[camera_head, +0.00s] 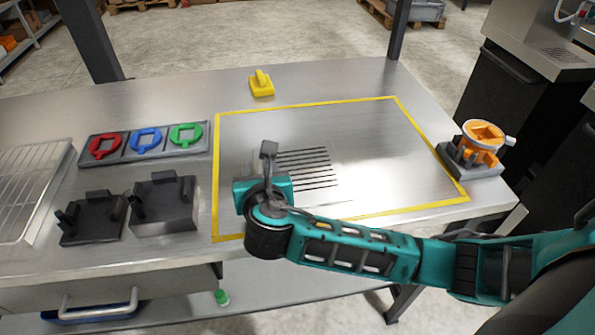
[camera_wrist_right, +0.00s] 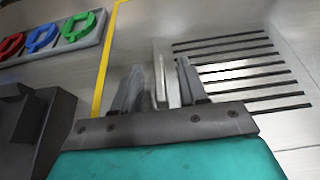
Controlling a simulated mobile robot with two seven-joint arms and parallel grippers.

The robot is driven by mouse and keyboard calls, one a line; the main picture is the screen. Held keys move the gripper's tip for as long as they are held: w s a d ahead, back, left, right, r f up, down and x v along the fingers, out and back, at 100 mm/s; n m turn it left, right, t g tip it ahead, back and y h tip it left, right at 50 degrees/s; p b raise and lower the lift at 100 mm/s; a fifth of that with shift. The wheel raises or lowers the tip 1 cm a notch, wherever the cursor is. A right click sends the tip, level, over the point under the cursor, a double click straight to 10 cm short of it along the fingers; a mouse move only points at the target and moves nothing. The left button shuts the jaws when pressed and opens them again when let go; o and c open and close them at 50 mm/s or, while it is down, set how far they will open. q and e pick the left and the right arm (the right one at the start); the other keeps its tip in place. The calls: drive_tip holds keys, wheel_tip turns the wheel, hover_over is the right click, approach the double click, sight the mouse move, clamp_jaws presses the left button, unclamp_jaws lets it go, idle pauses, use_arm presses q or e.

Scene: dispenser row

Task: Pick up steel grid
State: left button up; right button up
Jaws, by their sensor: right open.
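A flat steel grid (camera_head: 318,172) with dark parallel slots lies on the steel table inside the yellow outline. In the right wrist view its slots (camera_wrist_right: 240,72) are just right of the fingers. My right gripper (camera_head: 262,186) is over its left side in the head view, and the hand hides that edge. In the wrist view my right gripper (camera_wrist_right: 160,82) is open, with a pale upright piece standing between the fingers. It may be the grid's handle; I cannot tell whether the fingers touch it. My left gripper is not in view.
Left of the yellow outline are a tray (camera_head: 128,158) with red, blue and green rings, two black holders (camera_head: 92,220) and a wire rack (camera_head: 38,150). A yellow block (camera_head: 262,88) is behind; an orange fixture (camera_head: 482,138) is right. The outlined area's right half is clear.

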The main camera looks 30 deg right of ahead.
drive_tip(key=shift+c, duration=0.4)
clamp_jaws()
drive_tip(key=shift+r, duration=0.15)
